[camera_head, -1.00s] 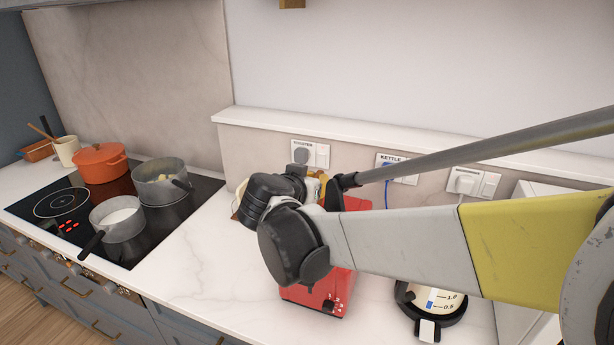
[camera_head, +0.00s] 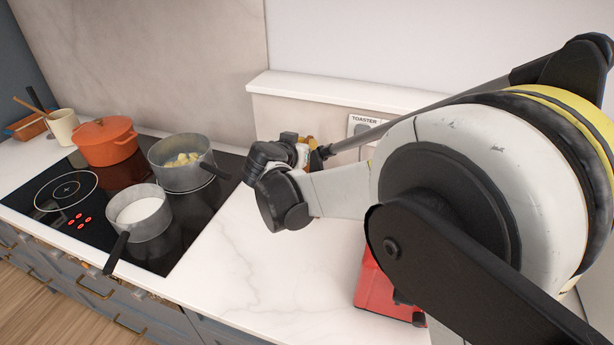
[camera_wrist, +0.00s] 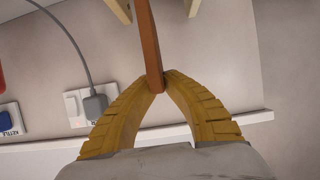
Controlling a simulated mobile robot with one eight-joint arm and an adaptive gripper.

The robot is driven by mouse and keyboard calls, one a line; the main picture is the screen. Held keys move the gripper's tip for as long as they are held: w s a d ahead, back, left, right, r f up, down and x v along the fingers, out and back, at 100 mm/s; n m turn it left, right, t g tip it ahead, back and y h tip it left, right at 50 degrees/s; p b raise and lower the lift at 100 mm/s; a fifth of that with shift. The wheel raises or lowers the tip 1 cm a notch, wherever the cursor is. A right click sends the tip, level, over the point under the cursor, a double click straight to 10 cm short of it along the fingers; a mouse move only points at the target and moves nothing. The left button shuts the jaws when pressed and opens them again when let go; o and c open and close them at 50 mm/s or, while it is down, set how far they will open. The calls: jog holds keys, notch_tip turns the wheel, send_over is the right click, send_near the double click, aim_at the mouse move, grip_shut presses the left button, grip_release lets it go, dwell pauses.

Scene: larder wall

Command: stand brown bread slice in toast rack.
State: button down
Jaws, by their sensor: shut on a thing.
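The brown bread slice (camera_wrist: 149,40) shows edge-on in the wrist view, as a narrow brown strip running up from the fingertips. My gripper (camera_wrist: 158,84) is shut on its lower end in that view, with a yellow ribbed finger on each side. In the head view my gripper (camera_head: 309,145) is over the counter near the back wall, mostly hidden behind my wrist. I cannot make out the slice there. Two pale wooden bars show at the top edge of the wrist view; I cannot tell whether they belong to the toast rack. No toast rack is clearly visible in the head view.
A red toaster (camera_head: 380,290) stands partly behind my arm. The hob at left holds an orange pot (camera_head: 106,142), a milk pan (camera_head: 139,212) and a pan of yellow pieces (camera_head: 181,164). The white counter (camera_head: 245,260) between hob and toaster is clear. A ledge (camera_head: 340,90) runs along the wall.

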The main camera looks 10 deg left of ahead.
notch_tip(320, 180, down, 8)
jog(key=shift+r+b, duration=0.25)
jog(key=shift+b, duration=0.85)
jog(key=shift+d, duration=0.1)
jog(key=shift+f+b, duration=0.6)
jog(key=shift+f, duration=0.05)
jog(key=c, duration=1.6)
grip_release()
jog(key=shift+r, duration=0.1)
jog(key=shift+r, duration=0.15)
jog(key=p+v, duration=0.1)
jog(key=v, duration=0.3)
jog(key=p+v, duration=0.1)
jog(key=v, duration=0.3)
jog(key=p+v, duration=0.2)
jog(key=v, duration=0.2)
jog(key=shift+r, duration=0.4)
